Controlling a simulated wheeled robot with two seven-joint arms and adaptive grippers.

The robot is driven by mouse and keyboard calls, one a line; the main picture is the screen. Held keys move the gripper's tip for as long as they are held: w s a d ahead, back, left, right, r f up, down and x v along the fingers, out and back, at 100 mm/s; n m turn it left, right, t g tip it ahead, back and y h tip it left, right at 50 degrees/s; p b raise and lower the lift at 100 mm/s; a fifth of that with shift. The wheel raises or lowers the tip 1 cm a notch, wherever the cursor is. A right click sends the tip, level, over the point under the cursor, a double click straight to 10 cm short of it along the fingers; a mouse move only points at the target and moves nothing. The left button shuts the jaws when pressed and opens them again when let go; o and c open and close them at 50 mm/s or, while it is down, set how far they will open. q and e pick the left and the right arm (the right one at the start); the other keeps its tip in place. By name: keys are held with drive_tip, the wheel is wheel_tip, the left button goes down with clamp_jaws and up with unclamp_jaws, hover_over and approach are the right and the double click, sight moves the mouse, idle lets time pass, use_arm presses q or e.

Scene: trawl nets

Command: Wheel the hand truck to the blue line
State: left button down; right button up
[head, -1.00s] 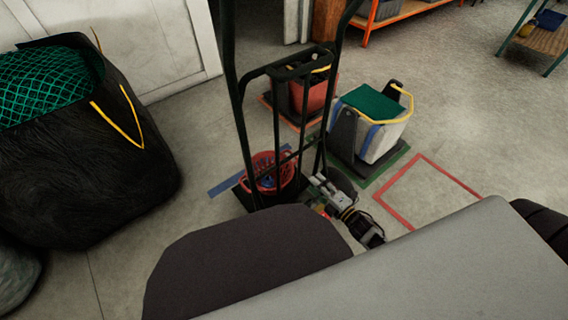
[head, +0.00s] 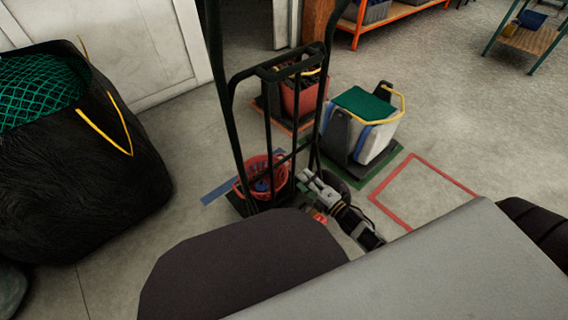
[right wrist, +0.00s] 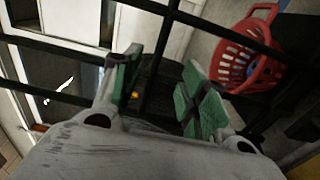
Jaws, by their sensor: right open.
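The hand truck (head: 287,71) is a black tubular frame standing upright in the middle of the head view. A red basket (head: 277,176) sits low at its foot. The blue line (head: 216,191) is a short strip on the floor just left of the truck's foot. My right gripper (head: 308,184) is low beside the truck's right side. In the right wrist view its green-padded fingers (right wrist: 161,84) are apart, and a black bar (right wrist: 161,58) of the truck shows between or beyond them; contact cannot be told. My left gripper is out of view.
A white tub with a green top (head: 366,103) and a red crate (head: 303,95) stand behind the truck. A red outlined square (head: 420,160) on the floor is empty. A large black bag with green netting (head: 90,170) stands at left, a white wall behind.

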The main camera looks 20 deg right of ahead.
sight(282, 160)
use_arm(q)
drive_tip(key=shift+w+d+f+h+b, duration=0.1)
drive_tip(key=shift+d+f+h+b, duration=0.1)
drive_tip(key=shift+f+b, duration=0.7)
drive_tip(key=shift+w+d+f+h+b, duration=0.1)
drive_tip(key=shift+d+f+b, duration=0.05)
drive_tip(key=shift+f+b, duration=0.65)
use_arm(e)
drive_tip(key=shift+x, duration=6.75)
clamp_jaws()
